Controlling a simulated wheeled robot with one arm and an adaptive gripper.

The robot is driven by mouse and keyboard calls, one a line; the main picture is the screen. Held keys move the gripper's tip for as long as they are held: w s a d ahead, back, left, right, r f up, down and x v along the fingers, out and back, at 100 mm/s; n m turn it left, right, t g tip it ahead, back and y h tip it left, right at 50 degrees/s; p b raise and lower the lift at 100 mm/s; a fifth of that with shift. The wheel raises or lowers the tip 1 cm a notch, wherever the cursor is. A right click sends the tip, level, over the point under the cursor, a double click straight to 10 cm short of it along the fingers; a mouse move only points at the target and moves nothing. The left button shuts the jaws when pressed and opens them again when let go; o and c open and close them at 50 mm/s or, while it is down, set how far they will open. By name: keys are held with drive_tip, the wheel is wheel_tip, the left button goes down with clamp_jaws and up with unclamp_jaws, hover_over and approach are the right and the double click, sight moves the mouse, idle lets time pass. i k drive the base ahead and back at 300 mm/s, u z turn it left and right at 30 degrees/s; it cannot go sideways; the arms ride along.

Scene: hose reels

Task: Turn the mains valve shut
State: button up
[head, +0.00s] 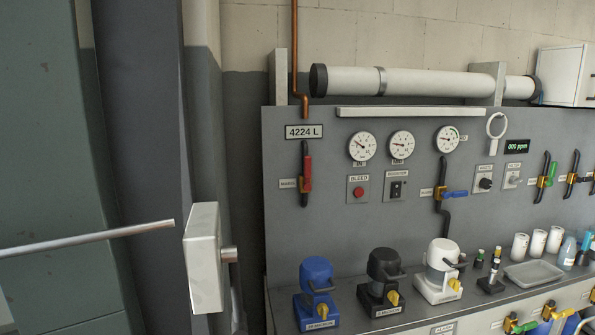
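The mains valve (308,174) is on the grey panel at the left, under the 4224 L display. Its red lever stands upright, in line with a short black vertical pipe (304,198). A small label (288,184) to its left seems to read MAINS. My gripper is not in view, so its distance from the valve does not show.
A white box (203,258) with a metal stub and a metal rod (85,240) stand in the near left. Blue (316,275), black (385,265) and white (441,255) units sit on the bench below the panel. The panel face before the valve looks clear.

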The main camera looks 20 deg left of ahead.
sight(307, 186)
drive_tip(key=u, duration=1.45)
